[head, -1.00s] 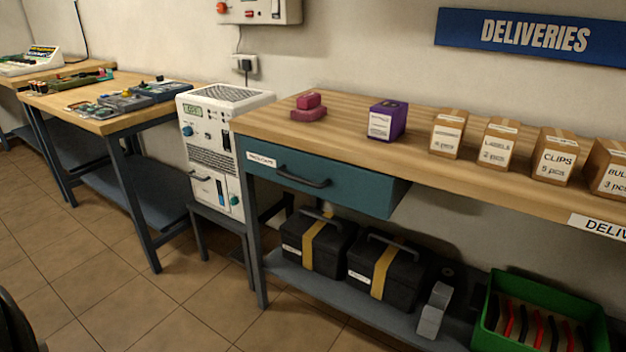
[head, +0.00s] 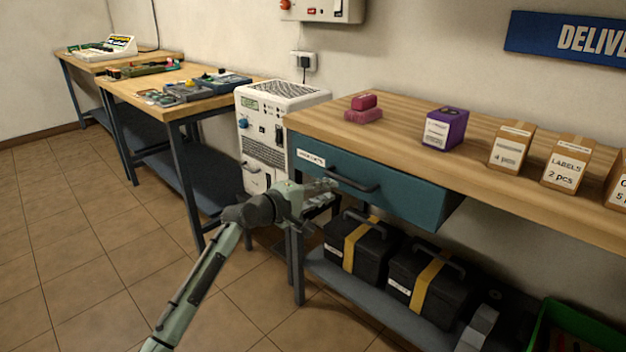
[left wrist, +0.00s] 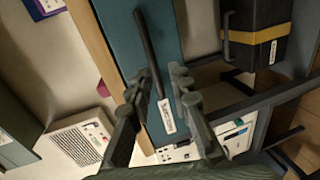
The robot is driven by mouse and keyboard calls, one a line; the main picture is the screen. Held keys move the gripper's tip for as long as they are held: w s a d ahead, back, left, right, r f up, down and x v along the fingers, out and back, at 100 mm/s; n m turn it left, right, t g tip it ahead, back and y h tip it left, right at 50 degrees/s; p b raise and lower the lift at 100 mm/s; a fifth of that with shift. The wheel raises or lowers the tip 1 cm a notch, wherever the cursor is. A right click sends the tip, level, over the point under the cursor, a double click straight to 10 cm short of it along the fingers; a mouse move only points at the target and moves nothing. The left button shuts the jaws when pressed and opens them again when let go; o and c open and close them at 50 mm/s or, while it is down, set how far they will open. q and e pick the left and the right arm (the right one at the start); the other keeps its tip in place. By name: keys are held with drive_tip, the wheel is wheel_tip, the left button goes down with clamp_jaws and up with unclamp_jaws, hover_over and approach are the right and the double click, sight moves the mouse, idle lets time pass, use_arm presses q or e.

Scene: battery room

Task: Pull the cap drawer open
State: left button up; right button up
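The cap drawer (head: 410,197) is a teal drawer under the wooden bench top, its front about in line with the bench edge. It has a white label (head: 311,158) at its left end and a dark bar handle (head: 353,181). In the left wrist view the handle (left wrist: 147,45) runs lengthwise down the drawer front (left wrist: 168,35). My left gripper (head: 322,187) is in front of the drawer's left part, near the handle's left end. Its two fingers (left wrist: 163,72) are apart, with the handle's near end showing between them; contact is not clear. My right gripper is not in view.
Black cases (head: 432,284) with yellow bands stand on the shelf below the drawer. A white instrument (head: 262,130) stands left of the bench. A purple box (head: 445,129) and several brown boxes (head: 511,147) are on top. The floor at the left is clear.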

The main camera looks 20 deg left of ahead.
sight(343, 181)
use_arm(q)
drive_tip(key=x, duration=0.2)
drive_tip(key=r+x, duration=0.1)
drive_tip(key=x, duration=0.4)
drive_tip(key=shift+w, duration=0.55)
clamp_jaws()
